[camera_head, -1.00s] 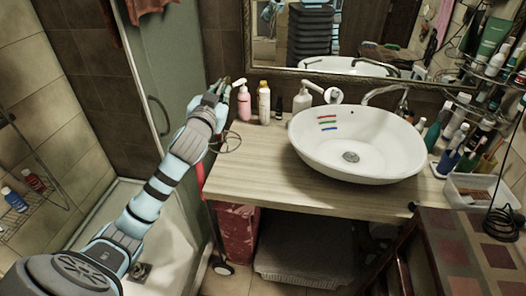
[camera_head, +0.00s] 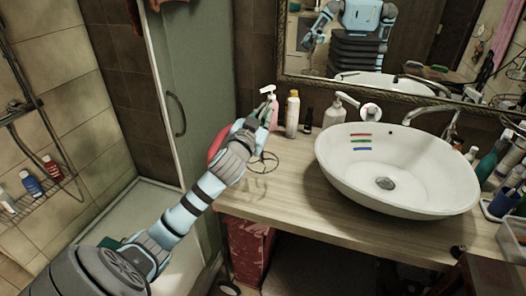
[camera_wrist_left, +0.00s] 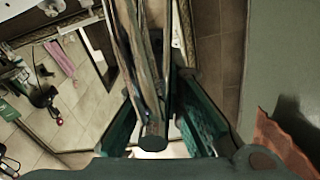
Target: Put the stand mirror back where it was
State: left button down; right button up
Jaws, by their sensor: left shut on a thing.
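My left gripper (camera_head: 263,112) is at the back left of the wooden counter, beside the pink pump bottle. In the left wrist view its teal fingers (camera_wrist_left: 157,118) are shut on a long upright thing with shiny, reflecting sides and a dark round end, which I take to be the stand mirror (camera_wrist_left: 150,70). It appears nearly edge-on there, so its face and base cannot be made out. My right gripper is not in view.
A pink pump bottle (camera_head: 272,118), a yellowish bottle (camera_head: 292,115) and a white pump bottle (camera_head: 335,110) stand along the wall. The white basin (camera_head: 345,185) fills the right of the counter (camera_head: 290,190). Bare wood lies before the bottles. A glass panel (camera_head: 205,80) is at left.

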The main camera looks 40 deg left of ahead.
pick_arm(q)
jog(key=b, duration=0.1)
send_over(267, 159)
jog(key=w, duration=0.1)
jog(key=f, duration=0.7)
jog(key=shift+w+f, duration=0.2)
jog(key=shift+f, duration=0.05)
jog(key=shift+s+a+f+b, duration=0.1)
jog(key=shift+s+f+b, duration=0.45)
jog(key=shift+f, duration=0.55)
jog(key=shift+s+r, duration=0.1)
jog(key=shift+s, duration=0.25)
jog(key=shift+w, duration=0.15)
jog(key=shift+w+f, duration=0.15)
jog(key=shift+f, duration=0.15)
jog(key=c, duration=1.7)
grip_release()
jog(key=shift+r, duration=0.1)
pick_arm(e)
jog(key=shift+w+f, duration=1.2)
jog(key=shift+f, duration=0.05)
